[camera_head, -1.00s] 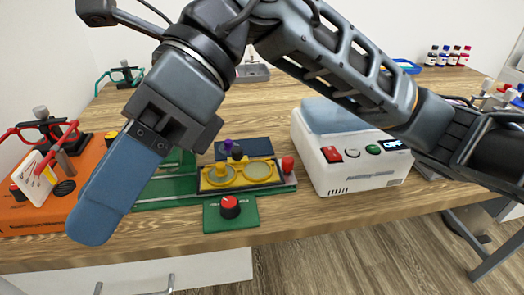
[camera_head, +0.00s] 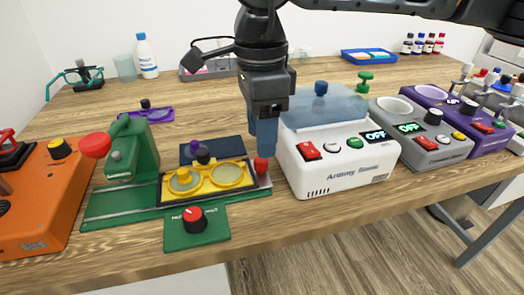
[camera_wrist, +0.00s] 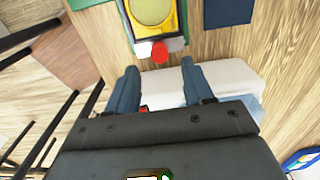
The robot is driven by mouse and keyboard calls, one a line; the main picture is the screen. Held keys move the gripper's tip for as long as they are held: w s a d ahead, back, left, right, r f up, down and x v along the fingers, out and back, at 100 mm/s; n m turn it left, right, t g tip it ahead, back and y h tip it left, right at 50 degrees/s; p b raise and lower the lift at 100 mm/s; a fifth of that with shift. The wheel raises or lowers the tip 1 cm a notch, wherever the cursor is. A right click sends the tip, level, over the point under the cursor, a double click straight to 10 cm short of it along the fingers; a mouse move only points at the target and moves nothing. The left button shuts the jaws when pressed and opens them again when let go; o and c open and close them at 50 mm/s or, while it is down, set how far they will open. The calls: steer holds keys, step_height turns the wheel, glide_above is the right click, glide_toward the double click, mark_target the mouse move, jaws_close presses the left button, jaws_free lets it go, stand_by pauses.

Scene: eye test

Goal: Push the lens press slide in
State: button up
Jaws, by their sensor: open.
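The green lens press (camera_head: 135,150) stands at the front left of the table, with a red ball on its lever. Its slide (camera_head: 165,199) is a dark tray holding yellow glasses frames (camera_head: 206,179) and sticks out to the right of the press head. A red knob (camera_head: 261,165) is at the slide's right end; it also shows in the wrist view (camera_wrist: 159,52). My gripper (camera_head: 263,148) points down just above and behind that knob. In the wrist view its two blue fingers (camera_wrist: 159,66) are apart and empty, with the knob just beyond the gap between their tips.
A white machine (camera_head: 338,158) with a blue lid stands close to the right of my gripper. A green block with a red dial (camera_head: 194,220) is in front of the slide. An orange device (camera_head: 45,200) is at the left. A dark blue pad (camera_head: 212,150) lies behind the slide.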

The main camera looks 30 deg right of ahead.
steer(key=shift+f, duration=2.4)
jaws_close()
steer(key=shift+a, duration=0.1)
